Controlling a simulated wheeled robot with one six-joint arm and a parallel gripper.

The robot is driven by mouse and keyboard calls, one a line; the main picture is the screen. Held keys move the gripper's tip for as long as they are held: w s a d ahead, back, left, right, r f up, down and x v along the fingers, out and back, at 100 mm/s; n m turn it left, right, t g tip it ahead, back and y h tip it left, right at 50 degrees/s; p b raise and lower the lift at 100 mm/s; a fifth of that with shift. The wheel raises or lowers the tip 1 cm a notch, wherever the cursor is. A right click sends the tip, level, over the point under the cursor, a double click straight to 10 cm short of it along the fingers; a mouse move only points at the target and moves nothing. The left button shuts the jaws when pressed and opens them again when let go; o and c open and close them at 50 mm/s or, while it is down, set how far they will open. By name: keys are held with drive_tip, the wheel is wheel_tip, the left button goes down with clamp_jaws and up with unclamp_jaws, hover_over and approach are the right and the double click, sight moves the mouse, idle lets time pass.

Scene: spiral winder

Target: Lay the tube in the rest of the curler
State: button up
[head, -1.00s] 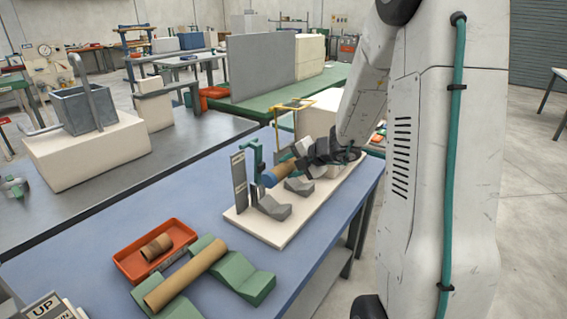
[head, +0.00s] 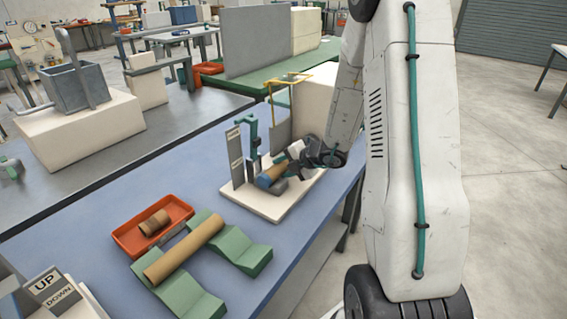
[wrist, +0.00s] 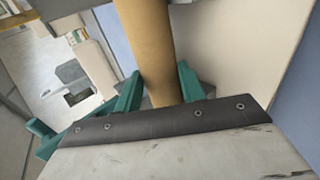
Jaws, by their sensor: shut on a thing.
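My gripper (head: 290,163) is shut on a brown cardboard tube with a blue end (head: 271,177). In the wrist view, the tube (wrist: 148,45) runs between the two teal fingers (wrist: 155,90). The curler has a cream base (head: 265,207), an upright grey plate (head: 237,157) and a teal post (head: 251,135). The held tube is low over the curler, its blue end near the post. Grey rest blocks show partly below it; the tube and gripper hide much of them. I cannot tell whether the tube touches them.
Another brown tube (head: 185,249) lies across two green V-shaped cradles (head: 243,252). A short brown piece (head: 154,222) sits in an orange tray (head: 126,239). A yellow frame (head: 290,79) and a grey panel (head: 280,122) stand behind the curler. The blue table is clear between cradles and curler.

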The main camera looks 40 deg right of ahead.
drive_tip(key=o, duration=1.1)
drive_tip(key=shift+c, duration=0.2)
drive_tip(key=shift+s, duration=0.1)
drive_tip(key=v, duration=0.7)
drive_tip(key=shift+s+r, duration=0.2)
drive_tip(key=shift+s, duration=0.05)
drive_tip(key=shift+d, duration=0.15)
wheel_tip(320, 180, up, 7)
